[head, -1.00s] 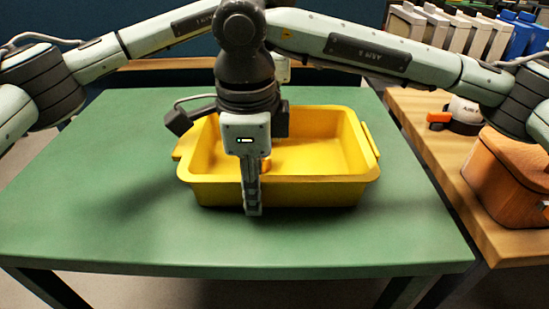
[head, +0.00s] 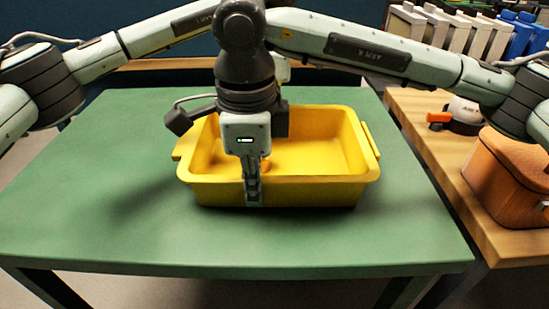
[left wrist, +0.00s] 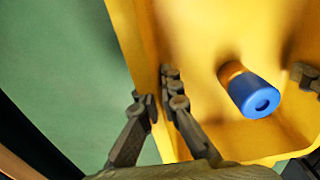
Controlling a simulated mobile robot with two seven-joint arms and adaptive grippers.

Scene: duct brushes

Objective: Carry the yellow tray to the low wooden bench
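The yellow tray (head: 330,192) sits level on the green table (head: 100,215). My right gripper (head: 252,188) reaches down over the middle of its near wall. One finger lies against the outside; the inner finger is mostly hidden. It looks shut on the wall. In the head view my left gripper is hidden behind the right one. In the left wrist view my left gripper (left wrist: 158,102) has its fingers on both sides of the opposite wall, close against the rim. Inside the tray lies a blue piece with an orange end (left wrist: 254,94).
A wooden surface (head: 440,165) stands right of the table, with an orange-brown box (head: 508,180) and a white-and-orange item (head: 462,115). White and blue bins stand at the back right. A wooden strip (head: 150,64) shows behind the table; I cannot tell which is the low bench.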

